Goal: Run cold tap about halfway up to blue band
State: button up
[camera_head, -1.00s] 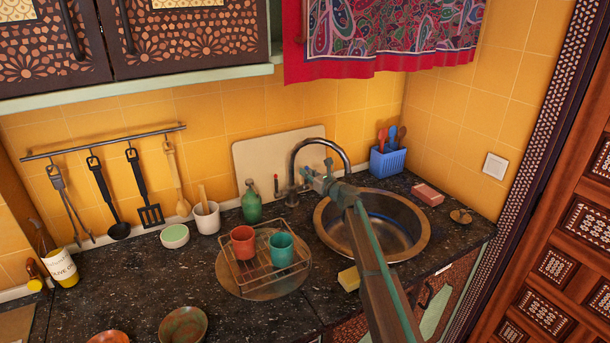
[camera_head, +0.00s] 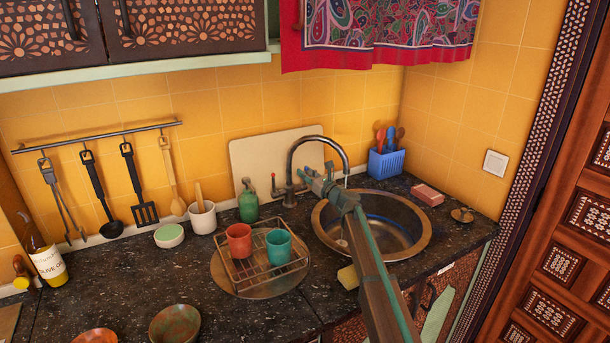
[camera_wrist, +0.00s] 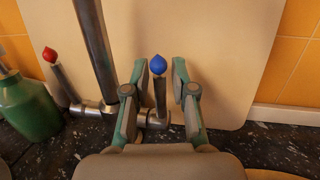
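The cold tap's lever, with a blue knob (camera_wrist: 158,66), stands upright between the fingers of my gripper (camera_wrist: 159,82) in the wrist view. My gripper is open, with a gap on both sides of the lever; the left finger looks closer. The lever's foot is partly hidden by my gripper. The hot lever with a red knob (camera_wrist: 50,55) stands to the left, beyond the spout column (camera_wrist: 95,45). In the head view my gripper (camera_head: 308,178) is at the faucet (camera_head: 320,139). A blue band (camera_head: 388,220) shows inside the round metal sink (camera_head: 421,240), partly hidden by my arm. I cannot tell whether water runs.
A green bottle (camera_head: 248,205) stands left of the faucet. A wire rack (camera_head: 262,272) with a red cup (camera_head: 239,240) and teal cup (camera_head: 278,246) is left of the sink. A yellow sponge (camera_head: 347,277) lies at the sink's front. A blue utensil holder (camera_head: 386,163) stands behind.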

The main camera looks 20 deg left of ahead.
jog(key=shift+o, duration=0.4)
jog(key=shift+d, duration=0.1)
jog(key=v, duration=1.2)
